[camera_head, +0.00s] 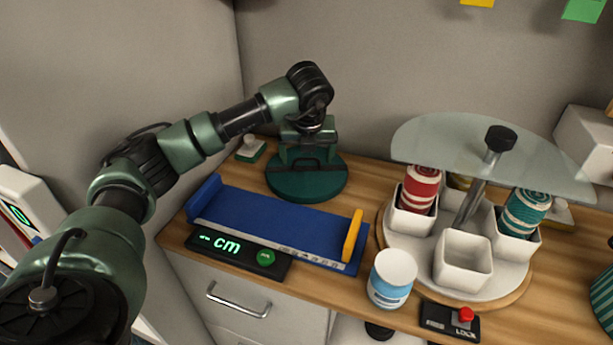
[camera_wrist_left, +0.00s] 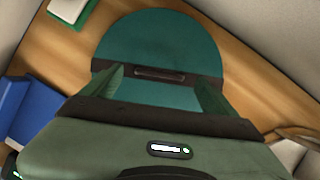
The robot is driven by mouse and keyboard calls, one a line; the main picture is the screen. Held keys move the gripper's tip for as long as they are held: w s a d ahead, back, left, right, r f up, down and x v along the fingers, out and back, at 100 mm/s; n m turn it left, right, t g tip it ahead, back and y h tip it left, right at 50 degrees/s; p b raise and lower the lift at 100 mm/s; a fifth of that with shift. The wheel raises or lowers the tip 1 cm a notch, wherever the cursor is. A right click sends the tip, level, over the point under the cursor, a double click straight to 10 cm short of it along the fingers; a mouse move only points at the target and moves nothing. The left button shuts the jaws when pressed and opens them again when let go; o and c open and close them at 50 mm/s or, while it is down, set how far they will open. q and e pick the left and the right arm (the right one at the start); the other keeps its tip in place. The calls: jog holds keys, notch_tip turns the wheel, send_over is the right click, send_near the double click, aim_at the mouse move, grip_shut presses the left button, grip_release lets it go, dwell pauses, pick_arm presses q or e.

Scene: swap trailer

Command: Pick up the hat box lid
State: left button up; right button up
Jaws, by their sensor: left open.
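The hat box lid (camera_head: 306,184) is a round dark green disc at the back of the wooden counter, left of centre. It also fills the upper middle of the left wrist view (camera_wrist_left: 155,40), with a dark bar handle (camera_wrist_left: 158,74) across it. My left gripper (camera_head: 307,158) is over the lid, pointing down. In the left wrist view its two green fingers (camera_wrist_left: 160,90) are spread apart, one towards each side of the handle, with nothing between them. I cannot tell whether the fingertips touch the lid. My right gripper is not in view.
A blue measuring tray (camera_head: 275,222) with a yellow slider (camera_head: 352,235) lies in front of the lid. A carousel (camera_head: 500,285) with white cups and a glass top (camera_head: 470,150) stands right. A white-and-blue jar (camera_head: 392,278) stands between them. Walls close the back and left.

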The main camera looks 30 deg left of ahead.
aim_at(307, 166)
pick_arm(q)
jog(key=shift+b+x, duration=0.3)
jog(key=shift+x, duration=0.9)
jog(key=shift+r, duration=0.1)
jog(key=c, duration=1.4)
